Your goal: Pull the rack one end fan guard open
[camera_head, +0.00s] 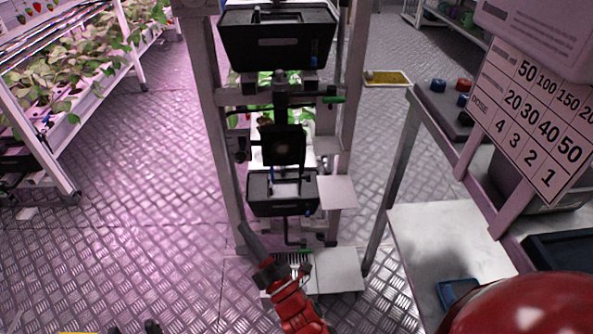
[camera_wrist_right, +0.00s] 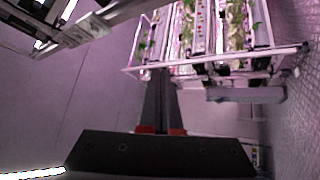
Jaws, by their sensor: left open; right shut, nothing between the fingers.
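The rack end stands upright in the middle of the head view. My right gripper (camera_head: 243,228) is shut and empty, low in front of the left post and below the guard. Its closed fingers also show in the right wrist view (camera_wrist_right: 158,76), with nothing between them. My left gripper (camera_head: 135,329) is open at the bottom edge, with only its fingertips showing, well away from the rack.
A black bin (camera_head: 278,42) sits above the guard and a smaller black tray (camera_head: 260,208) below it. A white plate (camera_head: 337,192) sticks out at the right. A bench (camera_head: 440,240) with a dose sign (camera_head: 530,125) stands right.

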